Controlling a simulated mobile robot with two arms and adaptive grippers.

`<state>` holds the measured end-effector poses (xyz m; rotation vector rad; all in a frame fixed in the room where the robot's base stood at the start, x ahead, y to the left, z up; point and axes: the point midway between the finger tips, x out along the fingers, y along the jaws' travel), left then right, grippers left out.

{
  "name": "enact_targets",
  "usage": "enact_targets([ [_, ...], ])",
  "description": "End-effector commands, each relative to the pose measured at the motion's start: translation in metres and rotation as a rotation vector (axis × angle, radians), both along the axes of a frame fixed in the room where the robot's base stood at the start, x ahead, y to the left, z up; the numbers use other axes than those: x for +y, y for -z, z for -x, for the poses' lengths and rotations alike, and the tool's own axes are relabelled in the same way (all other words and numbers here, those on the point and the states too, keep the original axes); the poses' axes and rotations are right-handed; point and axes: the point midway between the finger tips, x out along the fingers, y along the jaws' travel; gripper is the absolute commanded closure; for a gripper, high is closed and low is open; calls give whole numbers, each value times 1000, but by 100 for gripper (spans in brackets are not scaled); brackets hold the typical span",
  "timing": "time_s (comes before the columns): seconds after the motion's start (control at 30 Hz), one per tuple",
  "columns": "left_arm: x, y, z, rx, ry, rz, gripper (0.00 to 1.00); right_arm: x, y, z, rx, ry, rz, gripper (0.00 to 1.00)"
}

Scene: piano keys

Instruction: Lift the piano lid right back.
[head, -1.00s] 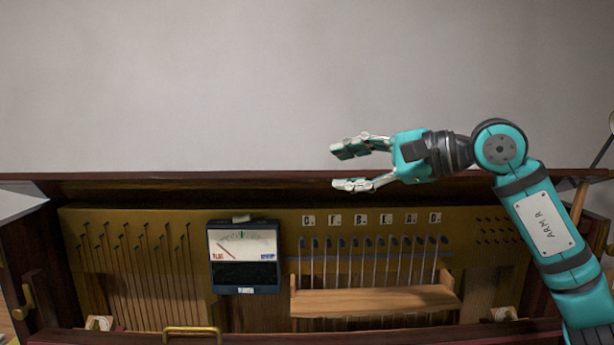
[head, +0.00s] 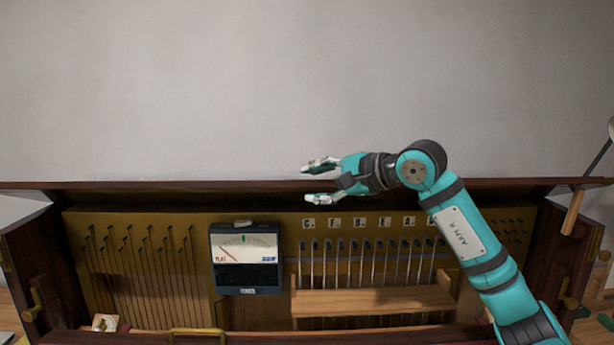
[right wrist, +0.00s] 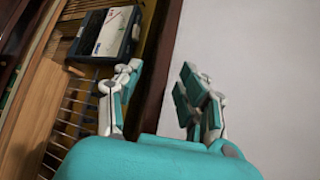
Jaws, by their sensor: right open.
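The piano lid (head: 150,188) is a long dark wooden board raised along the back of the piano, seen nearly edge-on in the head view. My right gripper (head: 312,184) is open, with its fingers pointing left at the lid's top edge. In the right wrist view the lid (right wrist: 158,70) shows as a dark strip between the two spread fingers of the gripper (right wrist: 160,85). I cannot tell whether a finger touches it. My left gripper is not in view.
The piano's inside is exposed, with strings and a brass-coloured plate (head: 80,255). A meter box (head: 247,277) stands in it, left of a wooden rail (head: 375,300) and lettered tags. A wooden-handled tool (head: 573,212) is at the right. Plain wall rises behind.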

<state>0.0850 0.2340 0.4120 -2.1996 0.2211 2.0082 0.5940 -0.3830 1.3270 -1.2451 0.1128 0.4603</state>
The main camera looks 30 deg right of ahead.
Motion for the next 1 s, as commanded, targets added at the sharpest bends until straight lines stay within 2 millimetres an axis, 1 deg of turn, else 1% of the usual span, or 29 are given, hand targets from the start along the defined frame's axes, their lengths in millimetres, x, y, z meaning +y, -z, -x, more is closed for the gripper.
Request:
enact_targets([
  [0.03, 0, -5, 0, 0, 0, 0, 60, 2, 0, -7, 0, -2, -4, 60],
  [0.1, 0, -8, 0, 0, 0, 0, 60, 5, 3, -15, 0, -1, -4, 60],
  [0.2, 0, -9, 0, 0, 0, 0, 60, 7, 7, -22, 0, 0, -2, 60],
  [0.33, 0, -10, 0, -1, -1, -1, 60, 8, 9, -25, -1, 0, 0, 60],
  [0.53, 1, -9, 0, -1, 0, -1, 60, 7, 9, -25, -1, 0, 0, 60],
  [0.57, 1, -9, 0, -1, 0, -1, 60, 7, 9, -25, -1, 0, 0, 61],
  [0.87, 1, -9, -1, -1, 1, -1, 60, 8, 9, -25, 0, 0, 0, 100],
  [1.0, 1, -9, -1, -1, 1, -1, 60, 8, 10, -25, 0, 0, -1, 100],
])
